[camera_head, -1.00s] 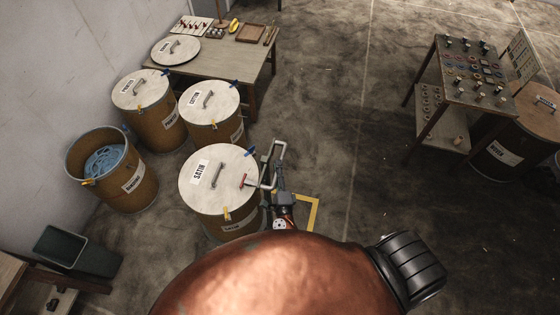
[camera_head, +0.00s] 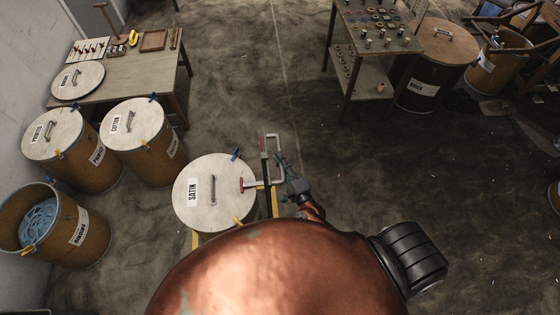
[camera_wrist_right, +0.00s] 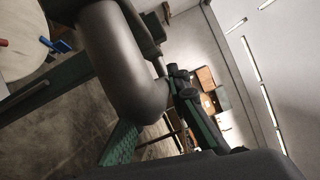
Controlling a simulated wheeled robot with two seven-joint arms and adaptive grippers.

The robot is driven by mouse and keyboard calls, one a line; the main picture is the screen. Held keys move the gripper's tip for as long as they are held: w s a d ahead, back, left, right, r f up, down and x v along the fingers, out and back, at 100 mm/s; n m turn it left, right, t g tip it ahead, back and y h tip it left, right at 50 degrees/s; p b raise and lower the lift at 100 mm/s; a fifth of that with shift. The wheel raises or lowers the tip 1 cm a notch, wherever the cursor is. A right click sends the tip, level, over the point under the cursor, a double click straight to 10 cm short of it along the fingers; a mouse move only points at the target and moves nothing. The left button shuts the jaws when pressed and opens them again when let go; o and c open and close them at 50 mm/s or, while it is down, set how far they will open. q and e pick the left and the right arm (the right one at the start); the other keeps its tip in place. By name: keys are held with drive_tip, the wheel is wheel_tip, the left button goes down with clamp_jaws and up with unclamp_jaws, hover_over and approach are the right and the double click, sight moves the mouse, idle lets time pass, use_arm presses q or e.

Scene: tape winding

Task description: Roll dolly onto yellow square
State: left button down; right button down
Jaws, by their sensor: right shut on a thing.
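Beside the post, a drum labelled SATIN with a pale round lid (camera_head: 213,197) stands upright. My right gripper (camera_head: 290,172) is shut on the dolly's handle, to the right of the drum. In the right wrist view the thick grey handle (camera_wrist_right: 122,65) and green bars show close up. Yellow floor lines of the square (camera_head: 195,240) show at the drum's lower left and beside the post. The rest of the square is hidden by the drum and my body. My left gripper is out of view.
Several labelled drums (camera_head: 138,150) stand at the left, one open with blue material. A wooden table (camera_head: 140,75) is at the back left. A parts table (camera_head: 365,75) and a brown drum (camera_head: 425,75) are at the back right. Floor right of the dolly is clear.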

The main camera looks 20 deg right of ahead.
drive_tip(key=shift+s+d, duration=0.1)
drive_tip(key=shift+d, duration=0.4)
drive_tip(key=c, duration=1.8)
unclamp_jaws()
drive_tip(key=shift+c, duration=0.2)
drive_tip(key=shift+s, duration=0.25)
drive_tip(key=s, duration=1.1)
drive_tip(key=shift+s+d+f, duration=0.25)
drive_tip(key=shift+d+f, duration=0.15)
